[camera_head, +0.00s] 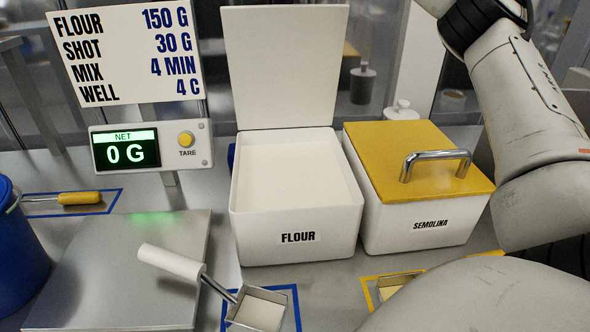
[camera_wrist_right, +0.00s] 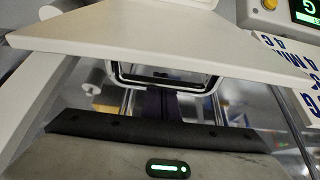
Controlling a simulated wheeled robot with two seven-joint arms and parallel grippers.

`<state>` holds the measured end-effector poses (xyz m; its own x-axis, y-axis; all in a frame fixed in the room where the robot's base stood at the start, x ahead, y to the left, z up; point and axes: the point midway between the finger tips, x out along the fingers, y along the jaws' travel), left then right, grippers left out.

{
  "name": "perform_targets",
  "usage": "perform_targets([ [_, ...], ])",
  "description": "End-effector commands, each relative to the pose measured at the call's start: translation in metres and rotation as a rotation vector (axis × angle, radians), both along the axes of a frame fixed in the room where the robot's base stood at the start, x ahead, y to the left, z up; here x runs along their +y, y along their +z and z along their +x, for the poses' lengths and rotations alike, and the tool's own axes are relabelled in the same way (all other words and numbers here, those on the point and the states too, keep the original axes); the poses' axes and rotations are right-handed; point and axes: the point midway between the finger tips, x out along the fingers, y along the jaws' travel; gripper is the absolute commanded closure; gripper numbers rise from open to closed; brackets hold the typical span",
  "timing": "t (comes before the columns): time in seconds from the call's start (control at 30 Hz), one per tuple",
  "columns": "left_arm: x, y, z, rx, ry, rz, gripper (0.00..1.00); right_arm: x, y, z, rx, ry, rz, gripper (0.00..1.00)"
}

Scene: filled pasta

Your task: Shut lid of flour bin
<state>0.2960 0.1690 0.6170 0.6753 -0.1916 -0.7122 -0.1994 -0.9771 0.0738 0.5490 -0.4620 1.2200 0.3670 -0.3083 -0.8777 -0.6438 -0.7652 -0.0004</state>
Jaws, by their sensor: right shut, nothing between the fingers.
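The flour bin (camera_head: 297,222) is a white box labelled FLOUR, filled with pale flour. Its white lid (camera_head: 285,65) stands upright at the back edge, open. In the right wrist view the lid (camera_wrist_right: 165,32) spans the top, with its metal handle (camera_wrist_right: 163,82) just below the lid's edge. My right gripper (camera_wrist_right: 160,102) is shut and empty, close to the handle; whether they touch is unclear. In the head view my right arm rises along the right side, and its gripper is not seen. My left gripper is in neither view.
The semolina bin (camera_head: 415,222), with its yellow lid (camera_head: 415,155) on, stands right of the flour bin. A scale display (camera_head: 150,148) and recipe sign (camera_head: 128,50) stand left. A scoop (camera_head: 258,308) lies in front, its white handle over the steel plate (camera_head: 125,285).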

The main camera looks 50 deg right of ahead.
Motion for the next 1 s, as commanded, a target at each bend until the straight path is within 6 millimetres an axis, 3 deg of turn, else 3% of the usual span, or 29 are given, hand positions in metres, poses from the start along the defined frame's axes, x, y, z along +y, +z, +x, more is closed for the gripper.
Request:
perform_targets([
  [1.0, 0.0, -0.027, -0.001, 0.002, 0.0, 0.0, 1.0, 0.046, 0.0, -0.055, -0.001, 0.0, -0.001, 1.0],
])
